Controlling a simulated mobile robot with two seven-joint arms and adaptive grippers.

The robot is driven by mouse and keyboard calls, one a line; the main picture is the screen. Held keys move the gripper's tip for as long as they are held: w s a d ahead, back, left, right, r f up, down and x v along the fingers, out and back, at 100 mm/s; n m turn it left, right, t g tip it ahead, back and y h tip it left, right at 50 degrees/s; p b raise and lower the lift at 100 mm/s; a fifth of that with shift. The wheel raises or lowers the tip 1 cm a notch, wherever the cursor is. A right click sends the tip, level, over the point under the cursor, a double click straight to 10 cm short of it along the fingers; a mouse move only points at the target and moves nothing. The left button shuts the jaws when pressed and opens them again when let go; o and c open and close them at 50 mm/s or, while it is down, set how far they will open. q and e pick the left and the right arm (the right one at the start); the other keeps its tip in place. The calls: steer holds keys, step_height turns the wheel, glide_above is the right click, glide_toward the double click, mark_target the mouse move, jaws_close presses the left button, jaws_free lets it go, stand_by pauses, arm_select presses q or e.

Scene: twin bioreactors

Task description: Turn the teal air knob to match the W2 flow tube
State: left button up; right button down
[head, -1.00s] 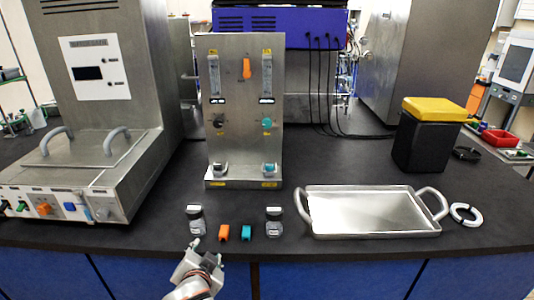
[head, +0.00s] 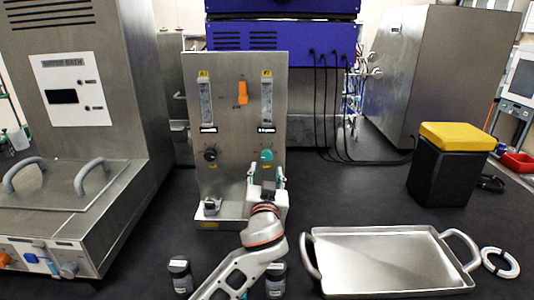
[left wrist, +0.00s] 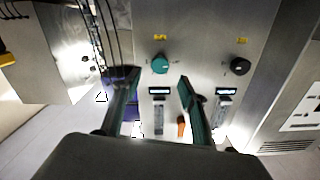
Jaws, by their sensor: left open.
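The teal air knob (head: 266,155) is on the right of the upright steel panel (head: 230,75); it also shows in the left wrist view (left wrist: 160,64). Above it stands a clear flow tube (head: 266,102) with a small display under it; its yellow tag is too small to read. The float level cannot be made out. My left gripper (head: 266,174) is open in front of the panel, just below the knob in the head view. In the left wrist view its fingers (left wrist: 157,76) are spread, with the knob seen between and just beyond their tips. My right gripper is not in view.
A black knob (head: 211,155) and a second flow tube (head: 206,104) are on the panel's left. An orange lever (head: 242,92) sits between the tubes. A steel tray (head: 385,255) and a black box with a yellow lid (head: 455,140) are at the right.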

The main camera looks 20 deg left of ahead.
mark_target(267, 157)
arm_select(q)
steer(key=p+x, duration=0.1)
steer(key=x, duration=0.5)
steer(key=shift+r, duration=0.15)
steer(key=shift+x, duration=0.8)
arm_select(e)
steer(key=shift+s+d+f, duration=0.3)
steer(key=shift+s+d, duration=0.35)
arm_select(q)
steer(key=c, duration=1.1)
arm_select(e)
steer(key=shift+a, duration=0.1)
